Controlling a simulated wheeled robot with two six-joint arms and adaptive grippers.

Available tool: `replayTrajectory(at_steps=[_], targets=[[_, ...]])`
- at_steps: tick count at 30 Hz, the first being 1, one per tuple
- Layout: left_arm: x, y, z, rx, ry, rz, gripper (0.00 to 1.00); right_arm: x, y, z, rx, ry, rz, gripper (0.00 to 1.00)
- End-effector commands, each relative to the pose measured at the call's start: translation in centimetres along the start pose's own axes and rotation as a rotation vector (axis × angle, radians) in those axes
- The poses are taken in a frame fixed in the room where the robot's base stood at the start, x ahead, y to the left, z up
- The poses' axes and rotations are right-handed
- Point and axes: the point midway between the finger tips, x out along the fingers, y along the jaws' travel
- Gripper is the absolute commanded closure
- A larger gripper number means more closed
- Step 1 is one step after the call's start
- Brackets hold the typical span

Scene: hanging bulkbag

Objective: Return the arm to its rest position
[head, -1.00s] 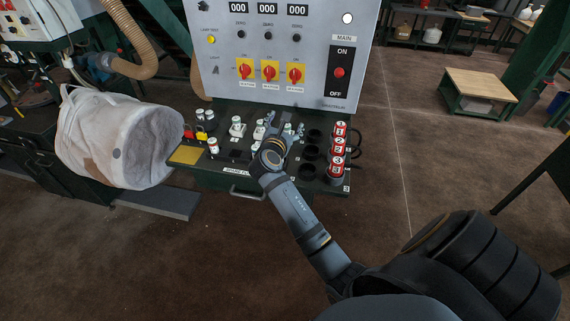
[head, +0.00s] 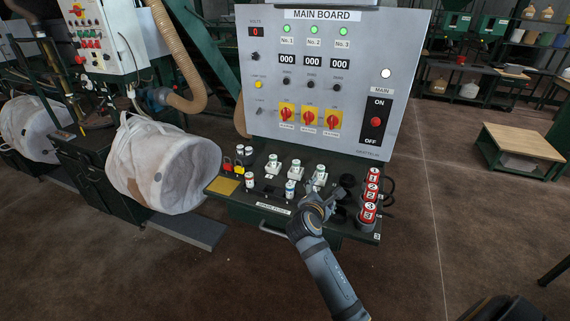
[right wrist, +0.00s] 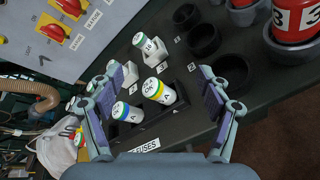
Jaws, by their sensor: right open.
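My right gripper (head: 322,196) is above the front ledge of the main board, near its front edge. In the right wrist view its two fingers (right wrist: 160,85) stand wide apart with nothing touching them. Below and between them are a fuse with a green and blue band (right wrist: 127,112) and a fuse with a yellow band (right wrist: 157,91), both white, at the dark fuse rack (right wrist: 178,112). My right forearm (head: 330,275) comes in from the bottom. My left gripper is in no view.
The main board (head: 330,90) stands behind the ledge, with three green lamps lit. Several red numbered cylinders (head: 371,195) stand right of the gripper, beside empty black round sockets (right wrist: 230,70). The floor in front is open.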

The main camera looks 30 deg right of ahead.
Motion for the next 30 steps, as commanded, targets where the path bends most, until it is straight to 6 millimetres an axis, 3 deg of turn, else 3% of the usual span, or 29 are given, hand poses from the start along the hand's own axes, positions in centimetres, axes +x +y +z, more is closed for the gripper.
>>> replayTrajectory(at_steps=[5, 8, 12, 15, 21, 28, 30], targets=[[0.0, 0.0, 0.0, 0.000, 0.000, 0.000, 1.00, -0.2, -0.4, -0.2, 0.024, 0.011, -0.008, 0.23], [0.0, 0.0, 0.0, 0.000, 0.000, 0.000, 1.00, -1.4, -3.1, -1.5, 0.197, 0.082, -0.069, 0.23], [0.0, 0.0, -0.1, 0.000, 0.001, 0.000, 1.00, -5.4, -9.0, -4.7, 0.626, 0.226, -0.275, 0.23], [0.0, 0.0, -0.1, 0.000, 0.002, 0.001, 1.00, -8.5, -12.1, -6.3, 0.869, 0.283, -0.431, 0.23], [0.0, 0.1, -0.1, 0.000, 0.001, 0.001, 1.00, -14.3, -16.1, -8.4, 1.203, 0.315, -0.718, 0.23], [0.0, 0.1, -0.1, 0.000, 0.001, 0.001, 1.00, -20.9, -19.2, -9.4, 1.462, 0.268, -1.038, 0.23], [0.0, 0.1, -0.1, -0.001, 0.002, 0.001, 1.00, -19.8, -20.4, -11.0, 1.469, 0.254, -1.056, 0.23]])
